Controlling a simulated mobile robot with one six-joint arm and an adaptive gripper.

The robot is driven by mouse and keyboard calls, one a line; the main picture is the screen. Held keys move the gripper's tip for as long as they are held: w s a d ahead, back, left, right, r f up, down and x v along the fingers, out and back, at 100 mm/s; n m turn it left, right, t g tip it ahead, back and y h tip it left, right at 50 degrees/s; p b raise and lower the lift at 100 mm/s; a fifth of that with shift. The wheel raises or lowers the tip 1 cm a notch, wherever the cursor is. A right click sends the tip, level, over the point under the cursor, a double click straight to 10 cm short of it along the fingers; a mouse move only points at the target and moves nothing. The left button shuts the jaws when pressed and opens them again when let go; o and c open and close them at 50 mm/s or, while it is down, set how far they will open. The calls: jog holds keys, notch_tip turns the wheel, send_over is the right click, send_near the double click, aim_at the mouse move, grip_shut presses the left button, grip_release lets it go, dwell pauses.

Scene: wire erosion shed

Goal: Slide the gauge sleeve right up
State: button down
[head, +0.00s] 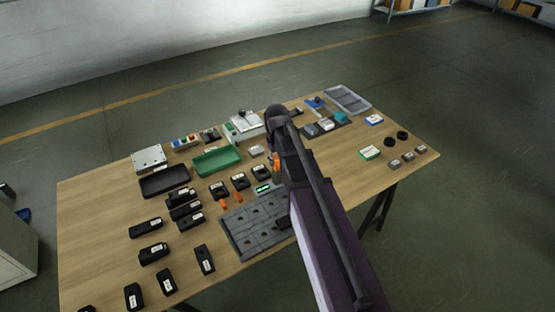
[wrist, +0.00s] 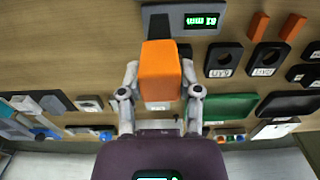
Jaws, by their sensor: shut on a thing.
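In the wrist view, my gripper (wrist: 160,82) is shut on an orange block (wrist: 160,62), with one finger on each side. It looks like the gauge sleeve, but its bore or post is not visible. A dark gauge box with a lit green readout (wrist: 201,21) lies just beyond it; the digits look like 61 mm, though small. In the head view, the green readout (head: 264,188) shows left of my arm. A bit of orange (head: 276,160) shows beside the arm; my fingers are hidden there.
A grey slotted plate (head: 250,228) lies at the table's front beside my arm. Black blocks (head: 204,259) stand at the left front. A green tray (head: 216,160) and a black tray (head: 165,181) lie behind. Loose orange pieces (wrist: 292,27) lie near the gauge.

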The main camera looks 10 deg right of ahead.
jog(key=shift+w, duration=0.1)
jog(key=shift+c, duration=1.4)
grip_release()
jog(key=shift+r, duration=0.15)
